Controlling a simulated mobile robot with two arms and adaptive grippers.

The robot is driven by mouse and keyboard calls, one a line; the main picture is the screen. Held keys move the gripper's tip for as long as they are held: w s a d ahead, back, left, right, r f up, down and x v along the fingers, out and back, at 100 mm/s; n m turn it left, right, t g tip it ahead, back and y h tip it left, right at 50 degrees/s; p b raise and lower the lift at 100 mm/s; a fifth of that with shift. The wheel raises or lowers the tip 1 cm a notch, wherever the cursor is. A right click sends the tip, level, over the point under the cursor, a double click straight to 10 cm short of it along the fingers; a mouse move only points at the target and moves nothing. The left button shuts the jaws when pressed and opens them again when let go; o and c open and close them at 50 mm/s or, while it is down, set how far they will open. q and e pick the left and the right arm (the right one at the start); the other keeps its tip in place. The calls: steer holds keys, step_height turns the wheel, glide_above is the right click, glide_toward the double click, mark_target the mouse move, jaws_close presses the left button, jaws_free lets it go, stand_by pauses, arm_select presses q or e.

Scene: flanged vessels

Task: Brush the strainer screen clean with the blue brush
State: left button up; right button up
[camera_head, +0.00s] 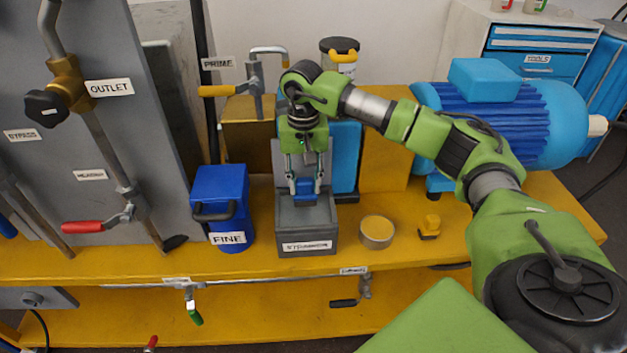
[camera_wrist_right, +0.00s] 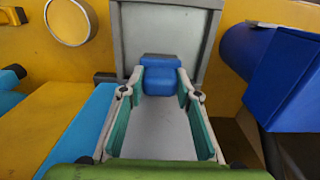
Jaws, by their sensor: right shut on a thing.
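A grey strainer box (camera_head: 290,225) with a label on its front stands on the yellow bench. A lighter grey upright panel rises at its back, behind my gripper. My right gripper (camera_head: 305,188) is over the box, pointing down, and is shut on the blue brush (camera_head: 305,197). The brush shows as a blue block between the fingertips in the right wrist view (camera_wrist_right: 158,78), in front of grey surfaces. Its bristles are hidden, and I cannot tell whether it touches the screen. The screen's surface is not clear. My left gripper is out of view.
A blue FINE canister (camera_head: 222,190) stands close left of the box. A blue motor (camera_head: 515,120) is at the back right. Valve handles (camera_head: 85,227) project at the left.

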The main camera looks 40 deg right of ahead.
steer(key=shift+w+a, duration=0.1)
steer(key=shift+w+a+f, duration=0.1)
steer(key=shift+w+a, duration=0.25)
steer(key=shift+a, duration=0.3)
steer(key=shift+w+a+f, duration=0.1)
steer(key=shift+w+a, duration=0.25)
steer(key=shift+a, duration=0.3)
steer(key=shift+d, duration=0.1)
steer(key=shift+s+d+r, duration=0.1)
steer(key=shift+s+d, duration=0.3)
steer(key=shift+d, duration=0.25)
steer(key=shift+s+d, duration=0.4)
steer(key=shift+d, duration=0.2)
steer(key=shift+s+d+r, duration=0.1)
steer(key=shift+s+d, duration=0.3)
steer(key=shift+d, duration=0.25)
steer(key=shift+s+d+r, duration=0.1)
steer(key=shift+s+d, duration=0.25)
steer(key=shift+d, duration=0.3)
steer(key=shift+a, duration=0.1)
